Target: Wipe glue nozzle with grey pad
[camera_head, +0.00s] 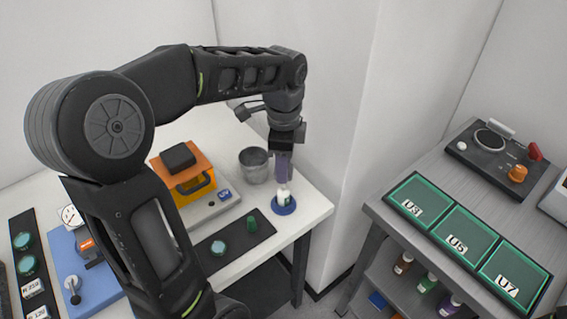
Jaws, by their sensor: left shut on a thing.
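A small white bottle with a green mark (284,194), which looks like the glue bottle, is upright at the round blue base (284,208) near the table's right edge. My left gripper (283,172) points straight down and is shut on the bottle's upper part. The fingers hide the top, so I cannot see the nozzle. I cannot tell whether the bottle touches the base's bottom. I cannot make out the grey pad for sure. My right gripper is not in view.
A metal cup (255,165) stands just left of the gripper. An orange device with a dark block (180,160) is further left. A dark tray (232,238) with green pieces lies in front. Across a gap, a grey bench (400,222) holds green trays marked U3, U5, U7.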

